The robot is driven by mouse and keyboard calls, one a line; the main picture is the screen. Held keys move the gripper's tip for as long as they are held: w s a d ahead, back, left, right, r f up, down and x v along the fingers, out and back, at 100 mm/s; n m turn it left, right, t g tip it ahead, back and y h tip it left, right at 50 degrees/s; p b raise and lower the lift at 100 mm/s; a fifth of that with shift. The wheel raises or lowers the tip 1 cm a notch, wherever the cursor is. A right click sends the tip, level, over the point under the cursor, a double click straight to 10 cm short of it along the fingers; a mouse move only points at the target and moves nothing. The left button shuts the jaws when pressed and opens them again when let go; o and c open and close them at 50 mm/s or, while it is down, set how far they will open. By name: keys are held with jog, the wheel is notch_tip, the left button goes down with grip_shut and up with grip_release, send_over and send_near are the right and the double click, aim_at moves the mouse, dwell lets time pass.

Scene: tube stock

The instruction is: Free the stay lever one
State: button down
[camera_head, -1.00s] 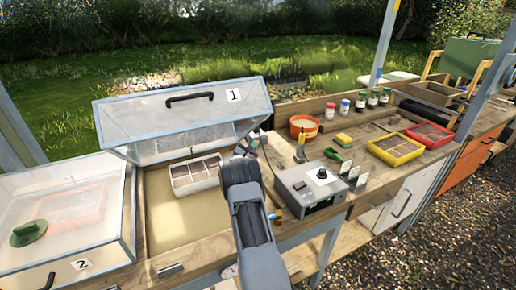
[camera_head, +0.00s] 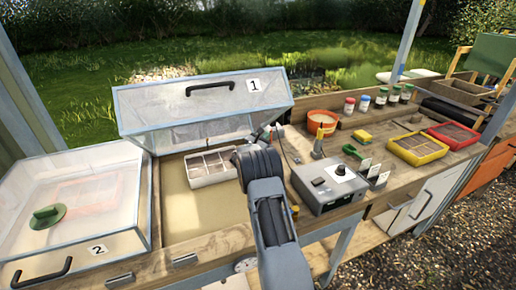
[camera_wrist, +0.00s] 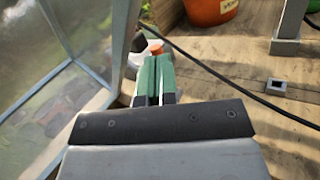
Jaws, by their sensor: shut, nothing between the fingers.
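Lid 1 (camera_head: 200,105), a clear panel box with a black handle and a "1" label, stands raised in the head view. Its clear side and grey frame (camera_wrist: 97,75) fill the left of the wrist view. My gripper (camera_wrist: 155,68) is shut, its green finger pads together with nothing between them. A small orange-red and white piece (camera_wrist: 153,46), possibly the stay lever, shows just beyond the fingertips beside the lid frame. It is partly hidden by them, and I cannot tell whether they touch.
Lid 2 (camera_head: 75,205) is down at the left. A divided tray (camera_head: 210,168) sits under lid 1. A grey control box (camera_head: 329,187) stands right of my arm. An orange pot (camera_head: 322,123) is behind it. A black cable (camera_wrist: 225,80) crosses the bench beside my gripper.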

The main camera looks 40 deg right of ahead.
jog(key=r+b+v, duration=0.1)
jog(key=v, duration=1.1)
jog(key=shift+s+a+r+b, duration=0.15)
jog(key=shift+a+r+b, duration=0.05)
jog(key=shift+a+b, duration=0.15)
